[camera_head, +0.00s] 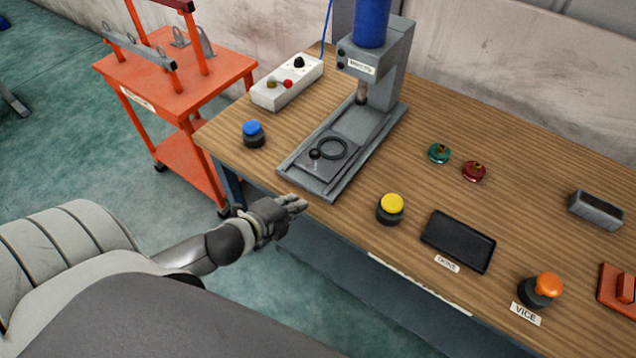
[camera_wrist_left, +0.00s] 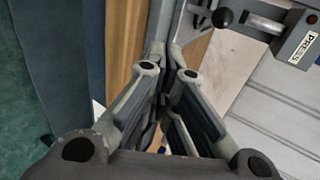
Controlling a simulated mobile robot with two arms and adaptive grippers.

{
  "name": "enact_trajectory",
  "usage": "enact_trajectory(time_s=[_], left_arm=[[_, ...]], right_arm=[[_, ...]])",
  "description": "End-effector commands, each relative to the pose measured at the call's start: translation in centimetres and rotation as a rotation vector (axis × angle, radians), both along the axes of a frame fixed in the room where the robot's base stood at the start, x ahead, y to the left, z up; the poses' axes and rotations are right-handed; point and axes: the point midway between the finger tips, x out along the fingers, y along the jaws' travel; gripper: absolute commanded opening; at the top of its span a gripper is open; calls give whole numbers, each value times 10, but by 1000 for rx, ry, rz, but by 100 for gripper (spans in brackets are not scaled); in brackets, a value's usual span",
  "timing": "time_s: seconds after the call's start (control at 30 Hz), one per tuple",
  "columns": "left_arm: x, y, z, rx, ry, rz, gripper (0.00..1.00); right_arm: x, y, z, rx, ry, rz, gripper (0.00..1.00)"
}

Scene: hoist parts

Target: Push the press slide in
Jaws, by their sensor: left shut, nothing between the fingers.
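The press (camera_head: 372,60) stands at the back of the wooden table, with a blue cylinder on top and a grey bed running toward the front edge. The press slide (camera_head: 322,158) is a grey plate at the front end of the bed, carrying a black ring and a black ball knob (camera_head: 315,154). In the left wrist view the knob (camera_wrist_left: 222,17) shows at the top, near a part labelled PRESS (camera_wrist_left: 302,46). My left gripper (camera_head: 298,203) is shut and empty at the table's front edge, just in front of the bed's near end. My right gripper is not in view.
A blue button (camera_head: 253,133) stands left of the bed and a yellow button (camera_head: 390,208) right of it. A white control box (camera_head: 287,84) lies behind. A black tray (camera_head: 458,241) and an orange button (camera_head: 541,290) lie further right. An orange cart (camera_head: 178,85) stands left.

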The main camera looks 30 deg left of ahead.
Motion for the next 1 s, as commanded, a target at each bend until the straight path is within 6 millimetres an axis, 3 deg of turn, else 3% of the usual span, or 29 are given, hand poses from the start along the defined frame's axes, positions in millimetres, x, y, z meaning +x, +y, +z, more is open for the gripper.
enact_trajectory(time_s=[0.43, 0.6, 1.0], left_arm=[[60, -5, -33, -2, -1, 2, 0], [81, -7, -32, -1, -1, 0, 0], [99, -8, -35, -1, 1, 0, 0]], right_arm=[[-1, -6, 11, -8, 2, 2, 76], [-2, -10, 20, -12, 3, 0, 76], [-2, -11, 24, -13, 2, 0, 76]])
